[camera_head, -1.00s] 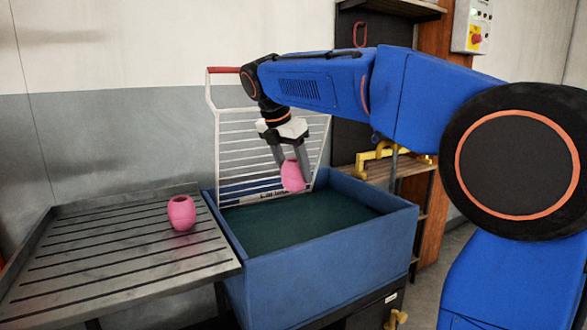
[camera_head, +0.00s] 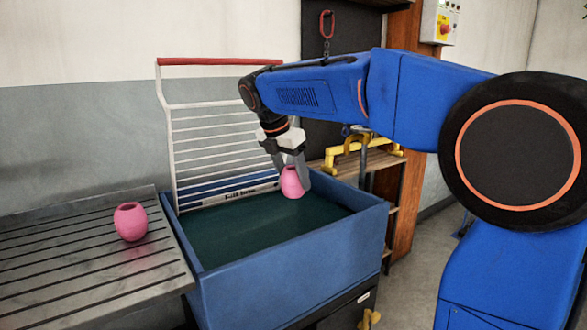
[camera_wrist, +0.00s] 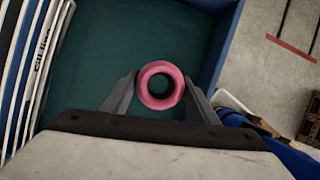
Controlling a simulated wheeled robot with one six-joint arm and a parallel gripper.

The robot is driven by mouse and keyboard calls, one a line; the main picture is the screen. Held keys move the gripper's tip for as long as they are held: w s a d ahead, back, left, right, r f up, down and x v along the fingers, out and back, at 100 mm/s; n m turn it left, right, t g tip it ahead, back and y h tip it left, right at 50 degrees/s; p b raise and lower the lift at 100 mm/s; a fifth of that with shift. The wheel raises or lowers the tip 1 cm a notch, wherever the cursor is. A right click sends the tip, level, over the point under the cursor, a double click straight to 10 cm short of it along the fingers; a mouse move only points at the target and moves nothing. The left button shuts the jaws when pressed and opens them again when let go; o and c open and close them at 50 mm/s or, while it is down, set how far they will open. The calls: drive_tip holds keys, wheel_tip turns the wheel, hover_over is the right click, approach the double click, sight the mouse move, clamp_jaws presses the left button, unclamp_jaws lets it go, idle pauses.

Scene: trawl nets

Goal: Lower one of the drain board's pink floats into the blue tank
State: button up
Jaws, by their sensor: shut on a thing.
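My gripper (camera_head: 290,168) is shut on a pink float (camera_head: 291,184), one grey finger on each side of it. The float hangs over the dark green water of the blue tank (camera_head: 290,262), toward its back right part. I cannot tell whether its bottom touches the water. In the wrist view the float (camera_wrist: 161,85) shows end-on as a pink ring between the fingertips, with the water behind it. A second pink float (camera_head: 130,222) stands upright on the slatted drain board (camera_head: 60,262) at the left.
A white rack with a red top bar (camera_head: 215,61) stands at the tank's back left edge. A wooden shelf with a yellow frame (camera_head: 362,152) is behind the tank at the right. A red hook (camera_head: 326,24) hangs above. Open floor lies to the right.

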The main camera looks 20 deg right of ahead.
wheel_tip(320, 180, down, 17)
drive_tip(key=shift+r, duration=0.15)
idle(1.1)
drive_tip(key=o, duration=1.7)
drive_tip(key=shift+o, duration=0.2)
